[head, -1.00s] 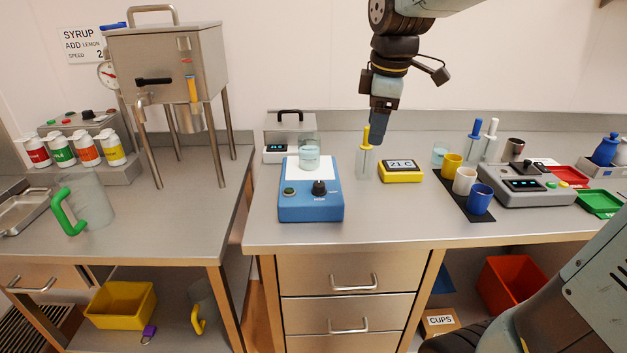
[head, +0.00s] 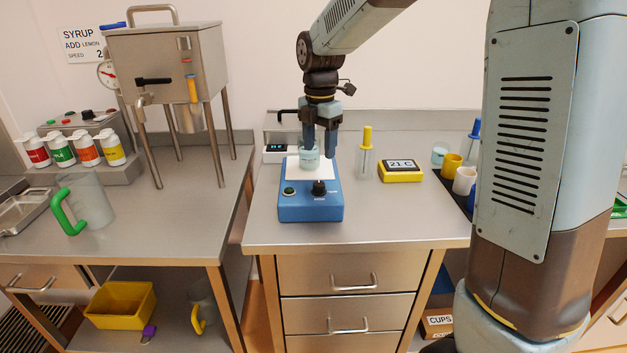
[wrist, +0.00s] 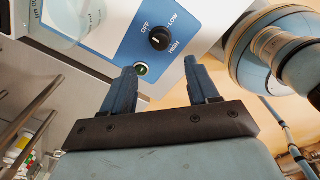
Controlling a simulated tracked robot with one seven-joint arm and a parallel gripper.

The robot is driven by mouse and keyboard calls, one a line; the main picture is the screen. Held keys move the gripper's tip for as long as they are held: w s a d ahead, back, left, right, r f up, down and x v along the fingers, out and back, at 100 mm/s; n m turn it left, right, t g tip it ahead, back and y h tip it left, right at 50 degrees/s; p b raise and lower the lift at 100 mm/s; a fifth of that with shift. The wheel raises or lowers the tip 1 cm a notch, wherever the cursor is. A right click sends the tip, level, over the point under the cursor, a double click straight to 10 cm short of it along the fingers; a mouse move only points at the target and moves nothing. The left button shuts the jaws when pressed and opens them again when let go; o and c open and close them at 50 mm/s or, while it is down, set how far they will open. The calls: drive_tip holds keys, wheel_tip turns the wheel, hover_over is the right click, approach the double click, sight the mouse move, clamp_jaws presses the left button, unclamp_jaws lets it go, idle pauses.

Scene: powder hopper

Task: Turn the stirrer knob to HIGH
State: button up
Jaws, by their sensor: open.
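The blue stirrer (head: 312,206) stands on the steel counter, with a white top plate and a glass beaker (head: 309,157) on it. Its black stirrer knob (head: 319,188) is on the sloped front, right of a green button (head: 289,191). In the wrist view the knob (wrist: 159,39) has OFF, LOW and HIGH marks around it; its pointer is hard to read, seemingly toward OFF. My gripper (head: 320,155) points down above the stirrer's rear, beside the beaker. In the wrist view its two blue fingers (wrist: 158,75) are apart and empty, with the knob beyond them.
A yellow thermometer box (head: 401,171) reading 21 C and a yellow-handled tool in a clear holder (head: 365,160) stand right of the stirrer. A boxy device with a black handle is behind it. Counter in front is clear. My arm hides the right side.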

sight(319, 183)
wheel_tip(319, 183, down, 10)
drive_tip(key=shift+f, duration=0.15)
idle(0.3)
drive_tip(key=shift+c, duration=0.3)
